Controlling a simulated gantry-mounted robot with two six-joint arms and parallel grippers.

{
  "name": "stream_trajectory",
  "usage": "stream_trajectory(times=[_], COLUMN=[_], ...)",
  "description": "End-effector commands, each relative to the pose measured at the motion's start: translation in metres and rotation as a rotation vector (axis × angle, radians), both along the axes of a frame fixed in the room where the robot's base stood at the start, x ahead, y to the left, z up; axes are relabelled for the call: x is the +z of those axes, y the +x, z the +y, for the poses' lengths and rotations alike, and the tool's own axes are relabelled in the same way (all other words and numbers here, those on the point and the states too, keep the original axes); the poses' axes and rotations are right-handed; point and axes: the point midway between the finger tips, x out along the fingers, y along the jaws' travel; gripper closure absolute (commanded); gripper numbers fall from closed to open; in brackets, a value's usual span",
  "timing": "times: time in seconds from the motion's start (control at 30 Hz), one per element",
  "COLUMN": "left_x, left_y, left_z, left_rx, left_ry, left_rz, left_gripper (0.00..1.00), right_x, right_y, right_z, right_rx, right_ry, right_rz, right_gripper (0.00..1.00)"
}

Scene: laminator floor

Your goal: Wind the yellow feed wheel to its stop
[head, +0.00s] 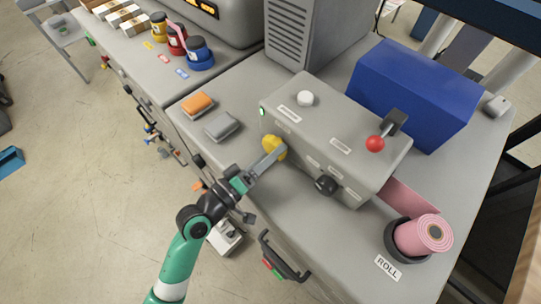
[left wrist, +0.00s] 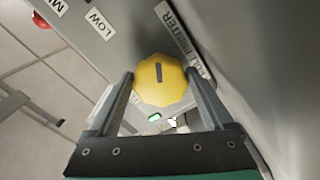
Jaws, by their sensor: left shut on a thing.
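The yellow feed wheel (head: 274,147) is on the front face of the grey laminator box (head: 330,125). It shows in the left wrist view (left wrist: 160,80) as a scalloped knob with a dark pointer slot, close to upright in that picture. My left gripper (head: 272,156) has its fingers on either side of the wheel and is shut on it. In the left wrist view the fingers (left wrist: 160,88) touch the wheel's two sides. My right gripper is in neither view.
A black knob (head: 326,185) and a red-ball lever (head: 376,143) are on the same box. A pink roll (head: 423,235) stands at the right. An orange block (head: 198,104) and a grey block (head: 222,126) lie left of the box. The front bench top is mostly clear.

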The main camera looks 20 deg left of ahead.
Motion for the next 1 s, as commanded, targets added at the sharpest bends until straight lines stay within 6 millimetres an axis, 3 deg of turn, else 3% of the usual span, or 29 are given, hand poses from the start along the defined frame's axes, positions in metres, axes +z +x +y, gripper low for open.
stream_trajectory(times=[0.6,1.0], left_x=[-0.004,-0.003], left_y=[0.001,0.001], left_z=[0.002,0.003], left_rx=[0.0,0.0], left_ry=[0.495,0.621], left_rz=[-0.172,-0.213], left_gripper=[0.71,0.71], right_x=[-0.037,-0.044], right_y=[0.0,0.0], right_z=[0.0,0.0], right_rx=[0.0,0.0], right_ry=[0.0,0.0], right_rz=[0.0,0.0], right_gripper=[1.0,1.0])
